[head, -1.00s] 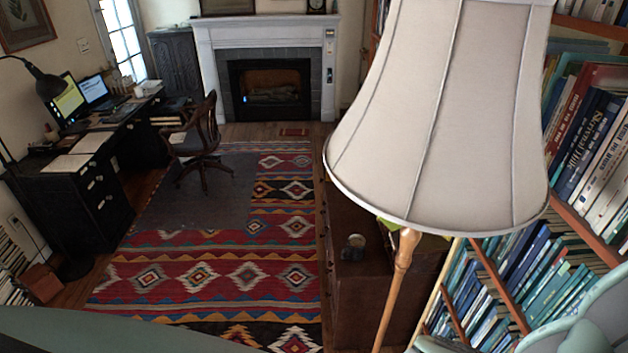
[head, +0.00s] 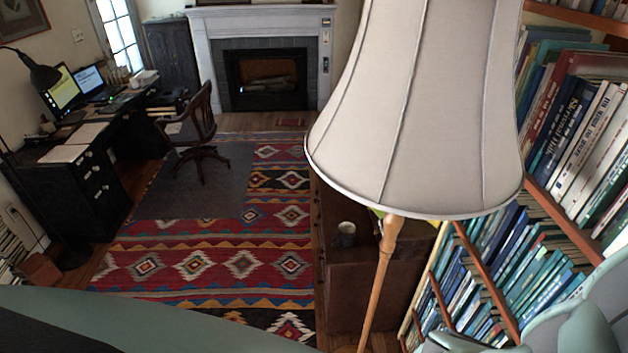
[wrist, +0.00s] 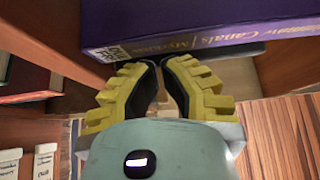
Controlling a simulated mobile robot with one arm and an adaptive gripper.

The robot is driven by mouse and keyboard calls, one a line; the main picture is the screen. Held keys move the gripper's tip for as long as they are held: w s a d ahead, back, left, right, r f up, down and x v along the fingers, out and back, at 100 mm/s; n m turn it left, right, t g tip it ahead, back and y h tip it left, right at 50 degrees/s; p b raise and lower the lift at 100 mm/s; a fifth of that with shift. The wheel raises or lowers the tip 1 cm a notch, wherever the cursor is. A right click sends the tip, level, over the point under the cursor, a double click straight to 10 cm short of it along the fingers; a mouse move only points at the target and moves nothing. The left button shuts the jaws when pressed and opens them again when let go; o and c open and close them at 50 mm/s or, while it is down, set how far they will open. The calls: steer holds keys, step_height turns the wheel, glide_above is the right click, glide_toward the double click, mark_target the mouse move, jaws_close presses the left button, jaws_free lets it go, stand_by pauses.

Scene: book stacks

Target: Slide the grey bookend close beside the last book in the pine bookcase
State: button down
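My gripper (wrist: 161,75) has yellow ribbed fingers with dark pads, and its fingertips are close together with nothing visible between them. It is just in front of a purple book (wrist: 200,42) with pale spine lettering; I cannot tell whether they touch. Wooden boards surround the book in the wrist view. In the head view a bookcase (head: 560,208) with orange-brown wood stands at the right, its shelves full of leaning books; I cannot tell if it is the pine one. I cannot make out the grey bookend in any view. My gripper is not clear in the head view.
A floor lamp with a large cream shade (head: 415,110) stands in front of the bookcase. Behind it is a dark brown cabinet (head: 365,285) with a cup (head: 346,234) on top. A patterned rug (head: 210,265), chair (head: 198,130) and black desk (head: 75,185) are at the left.

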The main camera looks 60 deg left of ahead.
steer(key=b, duration=0.3)
steer(key=shift+w+d+f, duration=0.2)
steer(key=shift+w+d, duration=0.1)
steer(key=shift+w, duration=0.1)
steer(key=b, duration=0.2)
steer(key=shift+s+d+b, duration=0.1)
steer(key=shift+d+b, duration=0.2)
steer(key=shift+d, duration=0.1)
steer(key=shift+r, duration=0.1)
